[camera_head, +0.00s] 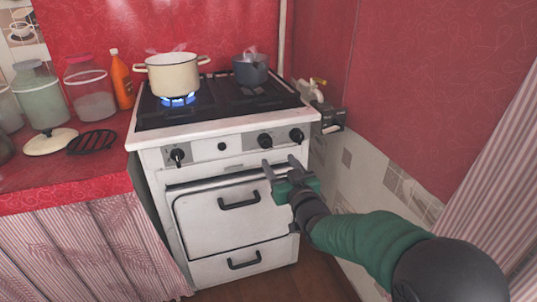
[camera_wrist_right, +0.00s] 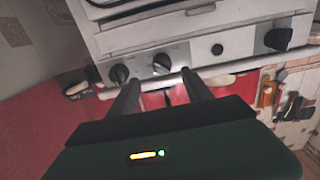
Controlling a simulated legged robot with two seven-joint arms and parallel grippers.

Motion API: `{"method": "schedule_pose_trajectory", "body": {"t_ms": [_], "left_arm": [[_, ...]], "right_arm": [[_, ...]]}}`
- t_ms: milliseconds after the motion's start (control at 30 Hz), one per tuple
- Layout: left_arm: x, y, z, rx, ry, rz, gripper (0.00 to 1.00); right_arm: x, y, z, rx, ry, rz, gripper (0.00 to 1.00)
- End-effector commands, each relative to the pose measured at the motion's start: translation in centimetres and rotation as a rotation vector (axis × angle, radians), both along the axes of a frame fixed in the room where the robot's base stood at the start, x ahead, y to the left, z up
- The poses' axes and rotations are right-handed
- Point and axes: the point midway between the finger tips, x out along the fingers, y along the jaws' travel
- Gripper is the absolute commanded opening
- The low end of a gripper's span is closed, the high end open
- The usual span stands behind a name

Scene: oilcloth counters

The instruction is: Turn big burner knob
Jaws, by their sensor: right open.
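The white stove (camera_head: 205,215) has a front panel with one black knob (camera_head: 177,156) at the left and two black knobs at the right, an inner one (camera_head: 265,140) and an outer one (camera_head: 297,135). I cannot tell which is the big burner knob. My right gripper (camera_head: 281,165) is open and empty, in front of and just below the two right knobs, apart from them. In the right wrist view, which looks inverted, the outer knob (camera_wrist_right: 118,74) and inner knob (camera_wrist_right: 162,63) lie beyond the spread fingers (camera_wrist_right: 163,90). My left gripper is not in view.
A cream pot (camera_head: 172,76) stands over a blue flame (camera_head: 178,99); a dark pot (camera_head: 250,70) is at the back right. An oven handle (camera_head: 239,201) sticks out below the panel. The tiled wall (camera_head: 365,185) is close on the right. The red counter (camera_head: 70,185) holds jars.

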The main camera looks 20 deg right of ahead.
Motion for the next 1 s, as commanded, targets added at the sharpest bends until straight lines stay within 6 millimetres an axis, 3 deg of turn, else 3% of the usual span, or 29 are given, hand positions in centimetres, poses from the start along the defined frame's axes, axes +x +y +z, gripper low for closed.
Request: {"method": "schedule_pose_trajectory", "body": {"t_ms": [100, 300, 467, 700, 1000], "left_arm": [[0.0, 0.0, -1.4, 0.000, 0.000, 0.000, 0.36], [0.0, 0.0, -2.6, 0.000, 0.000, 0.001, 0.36], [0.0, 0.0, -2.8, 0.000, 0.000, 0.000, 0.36], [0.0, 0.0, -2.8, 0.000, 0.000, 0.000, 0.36], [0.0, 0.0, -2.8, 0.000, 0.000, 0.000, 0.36]], "right_arm": [[3.2, 0.2, -0.5, 0.000, -0.002, 0.001, 0.58], [7.5, 0.3, -0.3, 0.001, 0.000, 0.000, 0.58], [8.9, 0.3, -0.1, 0.001, 0.000, 0.000, 0.58], [9.1, 0.3, 0.0, 0.000, 0.001, 0.000, 0.58], [9.1, 0.3, 0.0, 0.000, 0.001, 0.000, 0.22]]}}
